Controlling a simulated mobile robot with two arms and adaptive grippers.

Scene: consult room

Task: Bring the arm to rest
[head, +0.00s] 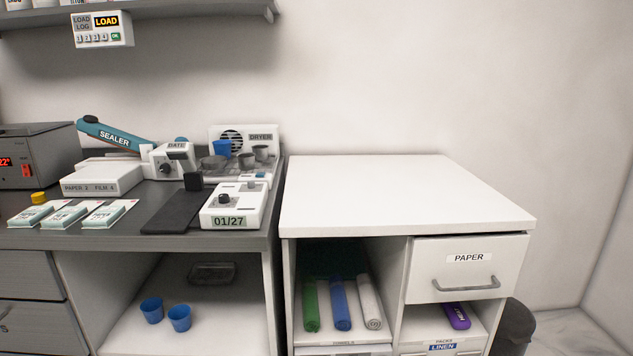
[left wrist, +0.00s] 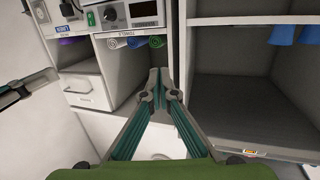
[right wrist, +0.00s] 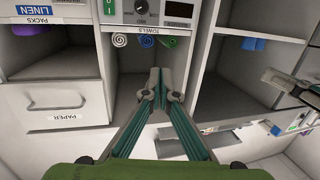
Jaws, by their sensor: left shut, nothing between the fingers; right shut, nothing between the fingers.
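Neither arm shows in the head view. In the left wrist view my left gripper (left wrist: 158,85) has its fingertips together with nothing between them. In the right wrist view my right gripper (right wrist: 159,85) is likewise closed and empty. Both wrist views show the cabinets upside down, with the fingers in front of the towel compartment. I see neither gripper touching anything. Part of my other arm shows at the left edge of the left wrist view and at the right edge of the right wrist view.
The white cabinet top (head: 400,192) is bare. Left of it, the dark counter (head: 262,236) holds a sealer (head: 115,137), a dryer (head: 262,138), a date unit (head: 175,160) and small packs. Rolled towels (head: 341,302) lie below, beside the PAPER drawer (head: 468,270). A dark bin (head: 515,325) stands right.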

